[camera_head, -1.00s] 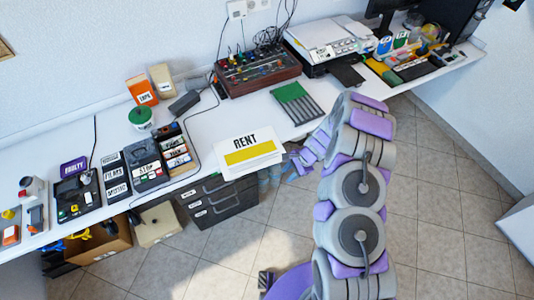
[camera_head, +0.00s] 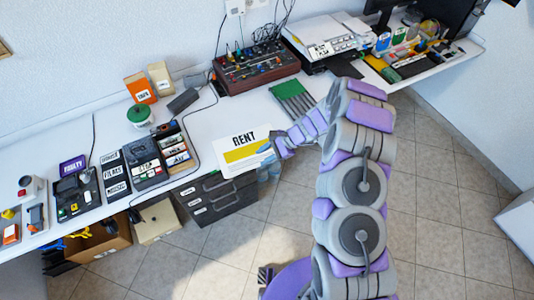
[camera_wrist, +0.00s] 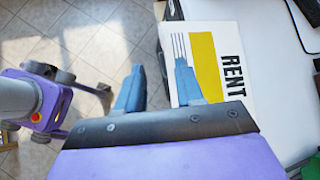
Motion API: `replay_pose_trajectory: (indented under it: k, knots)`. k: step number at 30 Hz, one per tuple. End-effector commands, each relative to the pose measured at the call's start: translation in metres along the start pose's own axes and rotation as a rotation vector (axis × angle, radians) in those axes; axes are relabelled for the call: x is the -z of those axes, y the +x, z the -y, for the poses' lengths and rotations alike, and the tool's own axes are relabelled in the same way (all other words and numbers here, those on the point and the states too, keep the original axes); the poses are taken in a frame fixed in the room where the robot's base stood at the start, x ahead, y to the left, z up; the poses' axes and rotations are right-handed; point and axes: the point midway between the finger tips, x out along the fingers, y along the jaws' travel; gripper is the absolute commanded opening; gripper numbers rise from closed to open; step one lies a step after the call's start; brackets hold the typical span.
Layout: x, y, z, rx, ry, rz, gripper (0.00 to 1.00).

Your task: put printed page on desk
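The printed page (camera_head: 232,152), white with a yellow band and the word RENT, is at the desk's (camera_head: 215,120) front edge. Its near edge seems to reach slightly past the desk. It also shows in the wrist view (camera_wrist: 240,95), largely over the white desk top. My gripper (camera_wrist: 158,66) is open, its two blue fingers well apart. In the head view my gripper (camera_head: 268,146) is at the page's right side. Whether a finger touches the page cannot be told.
A dark drawer unit (camera_head: 215,198) stands under the desk by the page. A green-topped striped item (camera_head: 291,98), a mixer (camera_head: 255,68) and a printer (camera_head: 325,40) are farther back. A black device (camera_head: 147,165) stands left of the page. Bare desk lies behind the page.

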Motion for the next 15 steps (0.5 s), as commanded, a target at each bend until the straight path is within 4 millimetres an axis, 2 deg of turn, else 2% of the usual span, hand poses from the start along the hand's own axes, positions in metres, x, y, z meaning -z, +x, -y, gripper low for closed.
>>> replay_pose_trajectory:
  k: [15]
  knots:
    - [0.001, 0.092, -0.001, -0.002, 0.001, -0.001, 0.37]
